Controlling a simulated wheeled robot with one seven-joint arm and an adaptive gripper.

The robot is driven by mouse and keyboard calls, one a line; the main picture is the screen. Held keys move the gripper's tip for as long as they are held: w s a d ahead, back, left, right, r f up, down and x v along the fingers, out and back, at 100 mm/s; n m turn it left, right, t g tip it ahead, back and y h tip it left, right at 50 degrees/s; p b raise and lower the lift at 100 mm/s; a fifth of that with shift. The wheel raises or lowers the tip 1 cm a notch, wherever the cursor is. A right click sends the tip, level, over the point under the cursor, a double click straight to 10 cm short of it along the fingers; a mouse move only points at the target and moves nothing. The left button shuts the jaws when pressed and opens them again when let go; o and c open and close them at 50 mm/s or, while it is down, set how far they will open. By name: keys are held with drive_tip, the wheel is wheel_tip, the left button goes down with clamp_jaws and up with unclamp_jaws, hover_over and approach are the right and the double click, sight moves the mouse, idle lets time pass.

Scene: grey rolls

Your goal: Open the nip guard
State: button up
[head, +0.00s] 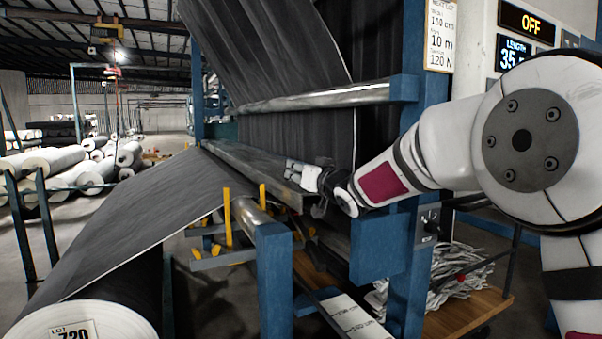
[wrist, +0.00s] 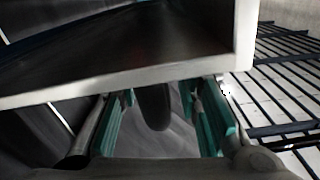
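The long grey bar that looks like the nip guard (head: 245,172) runs across the front of the machine, below the hanging dark fabric. My gripper (head: 316,184) is at the bar's right end; its fingers are small and partly hidden there. In the wrist view a pale-edged panel (wrist: 243,45), probably the guard, crosses above the fingers. A dark rounded piece (wrist: 153,108), perhaps a handle, hangs between the teal finger pads of my gripper (wrist: 163,100). Gaps show on both sides of it, so the gripper is open around it and not closed on it.
A metal roller (head: 315,97) spans above the bar between blue posts. A blue post (head: 273,285) and yellow uprights (head: 228,217) stand in front. A dark fabric sheet (head: 130,215) slopes to a large roll (head: 115,300) at lower left. A display (head: 526,22) reads OFF.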

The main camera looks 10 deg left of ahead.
clamp_jaws()
drive_tip(key=shift+r, duration=0.1)
